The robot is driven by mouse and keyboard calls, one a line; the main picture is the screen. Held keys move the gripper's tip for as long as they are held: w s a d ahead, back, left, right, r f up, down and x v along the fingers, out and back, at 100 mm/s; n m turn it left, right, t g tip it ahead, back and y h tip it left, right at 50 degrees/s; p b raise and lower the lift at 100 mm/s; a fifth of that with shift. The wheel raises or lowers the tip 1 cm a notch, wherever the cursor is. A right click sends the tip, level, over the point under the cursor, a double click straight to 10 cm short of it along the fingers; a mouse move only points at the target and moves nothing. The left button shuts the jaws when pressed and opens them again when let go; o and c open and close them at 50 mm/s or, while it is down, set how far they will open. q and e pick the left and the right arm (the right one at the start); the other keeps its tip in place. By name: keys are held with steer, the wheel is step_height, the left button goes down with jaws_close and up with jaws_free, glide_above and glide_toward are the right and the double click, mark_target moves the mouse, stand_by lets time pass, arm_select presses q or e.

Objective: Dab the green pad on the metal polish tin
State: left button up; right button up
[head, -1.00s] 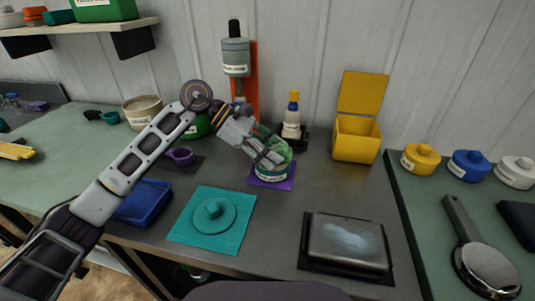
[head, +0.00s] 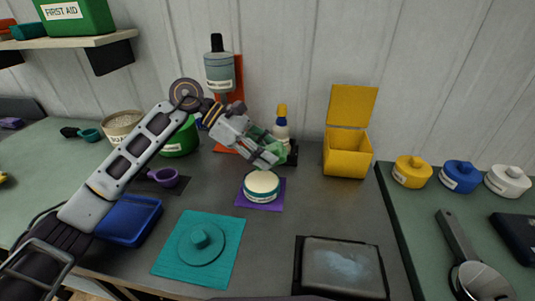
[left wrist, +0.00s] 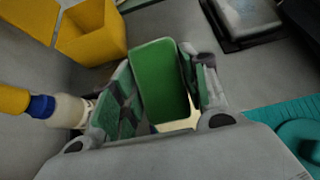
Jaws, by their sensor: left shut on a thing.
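A round tin (head: 261,184) with a cream top and a pale label band, which I take for the metal polish tin, stands on a purple mat (head: 243,201). Its label is too small to read. My left gripper (head: 272,157) is just above and behind the tin, apart from it, and is shut on the green pad. The green pad (left wrist: 160,80) shows between the fingers in the left wrist view, with a bit of the cream tin top (left wrist: 180,122) below it. My right gripper is not in view.
A teal mat with a round lid (head: 200,240) lies front left, a dark tray with a smeared metal plate (head: 343,268) front right. Bare counter lies between.

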arm_select(q)
steer(key=shift+s+r, duration=0.25)
steer(key=shift+r, duration=0.35)
steer(key=shift+w+a+r+p, duration=0.1)
steer(key=shift+a+r+p, duration=0.05)
steer(key=shift+r+p, duration=0.2)
stand_by(0.5)
